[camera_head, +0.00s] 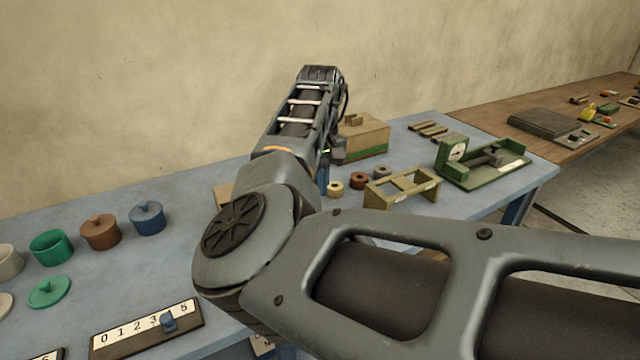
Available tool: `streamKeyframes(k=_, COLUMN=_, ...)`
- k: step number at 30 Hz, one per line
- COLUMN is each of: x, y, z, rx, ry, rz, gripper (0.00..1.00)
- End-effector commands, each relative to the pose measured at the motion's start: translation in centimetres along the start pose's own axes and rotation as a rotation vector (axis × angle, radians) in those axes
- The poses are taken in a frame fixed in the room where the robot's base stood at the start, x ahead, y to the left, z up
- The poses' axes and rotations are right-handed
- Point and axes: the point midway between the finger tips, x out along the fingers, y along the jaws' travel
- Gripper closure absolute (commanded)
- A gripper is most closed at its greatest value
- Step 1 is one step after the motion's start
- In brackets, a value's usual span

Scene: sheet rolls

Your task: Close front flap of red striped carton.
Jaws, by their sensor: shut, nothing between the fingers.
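No red-striped carton shows clearly in the head view. A small cardboard-brown edge (223,195) shows at the left of my arm's elbow and may belong to a carton; the rest of it is hidden behind the arm. A brown carton with a green stripe (368,140) stands at the back of the blue table, with a small raised piece on top. My gripper (337,157) is partly hidden behind my forearm, at the left end of the green-striped carton. It is shut and empty. I cannot tell whether it touches that carton.
The blue table (190,245) bears several lidded pots (100,232) and a number board (147,328) at left. Small rings (359,181), an olive stand (402,187) and a green gauge device (483,163) stand at right. A wooden table (500,100) adjoins behind.

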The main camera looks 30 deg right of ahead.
Motion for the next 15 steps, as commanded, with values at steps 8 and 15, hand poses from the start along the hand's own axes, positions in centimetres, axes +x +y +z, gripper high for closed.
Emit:
streamKeyframes(k=8, x=-2.7, y=0.1, z=0.0, rx=0.000, ry=0.001, rz=0.001, gripper=1.00)
streamKeyframes(k=15, x=-4.0, y=0.0, z=0.0, rx=0.000, ry=0.000, rz=0.000, gripper=1.00)
